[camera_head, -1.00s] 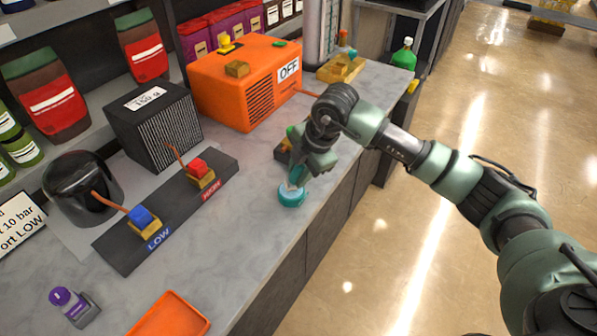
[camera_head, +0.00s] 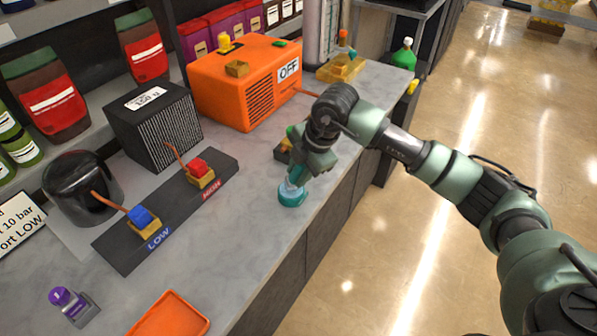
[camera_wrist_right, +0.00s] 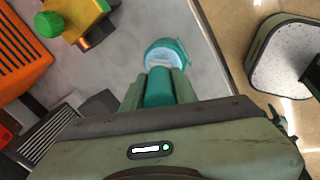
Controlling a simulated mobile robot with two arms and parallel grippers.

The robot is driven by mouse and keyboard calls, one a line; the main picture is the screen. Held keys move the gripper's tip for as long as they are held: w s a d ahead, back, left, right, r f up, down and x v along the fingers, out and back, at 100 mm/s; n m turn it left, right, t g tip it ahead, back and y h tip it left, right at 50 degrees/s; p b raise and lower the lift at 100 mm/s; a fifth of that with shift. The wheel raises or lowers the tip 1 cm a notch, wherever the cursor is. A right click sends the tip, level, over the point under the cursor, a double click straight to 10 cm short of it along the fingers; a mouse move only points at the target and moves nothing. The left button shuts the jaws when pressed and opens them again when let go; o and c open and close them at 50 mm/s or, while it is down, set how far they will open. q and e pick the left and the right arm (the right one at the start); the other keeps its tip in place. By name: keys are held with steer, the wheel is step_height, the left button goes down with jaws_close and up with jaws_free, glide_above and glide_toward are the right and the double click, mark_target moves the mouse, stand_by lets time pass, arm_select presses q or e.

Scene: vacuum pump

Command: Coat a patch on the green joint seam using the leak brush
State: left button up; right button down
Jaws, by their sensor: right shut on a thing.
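My right gripper (camera_head: 299,172) is shut on the teal handle of the leak brush (camera_wrist_right: 158,88) and points down over the counter. The brush's lower end is at a round teal dish (camera_head: 291,199) with a pale inside, which also shows in the right wrist view (camera_wrist_right: 166,48). I cannot tell how deep the bristles sit in it. A brass fitting with a green knob (camera_wrist_right: 47,24) lies to the upper left in the right wrist view; in the head view my gripper mostly hides it. I cannot make out the seam itself. My left gripper is not in view.
An orange machine marked OFF (camera_head: 245,85) and a dark finned box (camera_head: 155,125) stand at the back. A dark LOW/HIGH manifold (camera_head: 165,210) lies left of the dish. An orange tray (camera_head: 168,315) is at the front. The counter between is clear.

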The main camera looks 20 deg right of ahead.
steer(key=shift+r+p, duration=2.3)
steer(key=shift+r, duration=1.2)
